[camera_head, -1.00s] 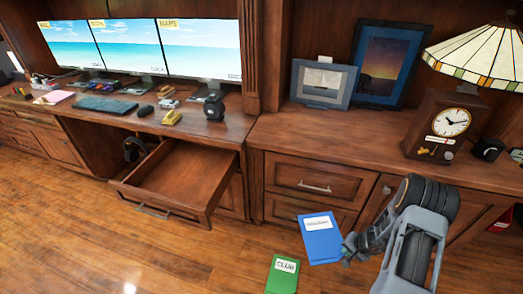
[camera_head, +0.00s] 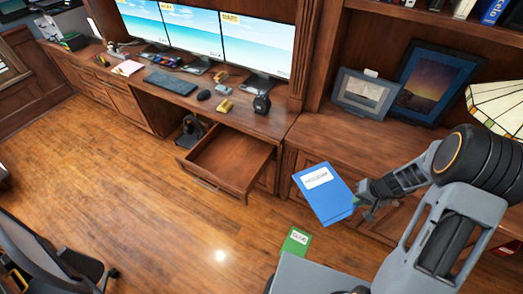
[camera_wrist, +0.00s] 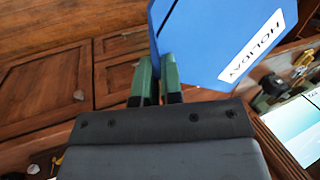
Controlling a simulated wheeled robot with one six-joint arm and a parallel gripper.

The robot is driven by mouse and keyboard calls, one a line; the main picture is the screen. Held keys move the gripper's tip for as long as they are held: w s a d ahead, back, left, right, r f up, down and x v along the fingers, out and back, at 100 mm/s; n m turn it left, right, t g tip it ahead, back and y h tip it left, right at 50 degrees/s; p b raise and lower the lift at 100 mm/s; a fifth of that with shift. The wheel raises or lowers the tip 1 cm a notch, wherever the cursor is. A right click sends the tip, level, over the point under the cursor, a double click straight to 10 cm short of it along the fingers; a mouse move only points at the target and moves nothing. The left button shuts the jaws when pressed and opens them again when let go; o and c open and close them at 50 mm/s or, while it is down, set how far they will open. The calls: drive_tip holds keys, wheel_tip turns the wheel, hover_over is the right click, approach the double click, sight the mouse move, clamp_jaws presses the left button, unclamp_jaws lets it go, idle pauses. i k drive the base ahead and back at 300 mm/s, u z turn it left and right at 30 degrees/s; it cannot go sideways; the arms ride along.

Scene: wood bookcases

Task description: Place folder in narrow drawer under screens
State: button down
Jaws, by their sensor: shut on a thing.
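A blue folder (camera_head: 323,196) with a white label is held in my gripper (camera_head: 363,199), which is shut on its right edge in the head view. In the wrist view the folder (camera_wrist: 205,40) shows the label "HOLIDAY", and the gripper's green fingertips (camera_wrist: 158,80) pinch its near edge. The narrow drawer (camera_head: 229,163) under the screens (camera_head: 258,42) is pulled open and looks empty. The folder is in the air to the right of the drawer, apart from it.
A green folder (camera_head: 296,241) lies on the wood floor below the held one. An office chair (camera_head: 50,255) stands at the lower left. Picture frames (camera_head: 366,93) stand on the right counter. The floor in front of the drawer is clear.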

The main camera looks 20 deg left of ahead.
sight(222, 149)
drive_tip(key=u, duration=2.6)
drive_tip(key=i, duration=2.35)
drive_tip(key=z, duration=2)
